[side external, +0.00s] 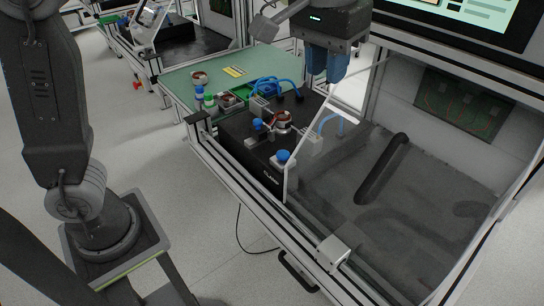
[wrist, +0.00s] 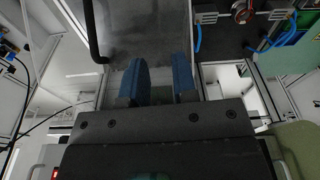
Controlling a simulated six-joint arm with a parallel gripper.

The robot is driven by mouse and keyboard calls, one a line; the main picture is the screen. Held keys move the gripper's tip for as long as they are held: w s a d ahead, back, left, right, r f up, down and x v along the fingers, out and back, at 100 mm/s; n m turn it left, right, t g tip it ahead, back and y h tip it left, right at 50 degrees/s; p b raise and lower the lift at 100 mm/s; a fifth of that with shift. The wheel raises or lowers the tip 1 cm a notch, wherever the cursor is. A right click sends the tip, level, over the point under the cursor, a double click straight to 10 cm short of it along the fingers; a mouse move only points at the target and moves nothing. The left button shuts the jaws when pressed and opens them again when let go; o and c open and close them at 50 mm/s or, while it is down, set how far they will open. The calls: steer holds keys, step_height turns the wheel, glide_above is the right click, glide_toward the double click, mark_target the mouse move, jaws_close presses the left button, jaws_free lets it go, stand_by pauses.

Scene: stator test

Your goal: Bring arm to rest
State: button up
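My gripper (side external: 327,65) hangs in the upper middle of the side view, above and behind the black test fixture. Its two blue fingers point down. In the wrist view the two blue fingers of my gripper (wrist: 160,80) stand apart with a clear gap between them, and nothing shows in the gap. A copper-wound stator (side external: 282,120) sits on the black test fixture (side external: 237,148). The stator also shows at the top of the wrist view (wrist: 242,11), apart from the fingers.
Blue hoses (side external: 275,82) rise by the fixture. A clear panel (side external: 325,120) stands beside it. A black curved handle (side external: 382,168) lies over the grey surface to the right.

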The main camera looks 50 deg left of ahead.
steer(key=s+a+f+t, duration=0.2)
steer(key=s+a+f, duration=0.3)
steer(key=s+a, duration=0.2)
steer(key=s+a+f+m+t, duration=0.1)
steer(key=s+a+f, duration=0.4)
steer(key=s, duration=0.5)
steer(key=shift+s+a+f+t, duration=0.2)
steer(key=shift+a+t, duration=0.3)
steer(key=shift+a, duration=0.6)
stand_by(1.0)
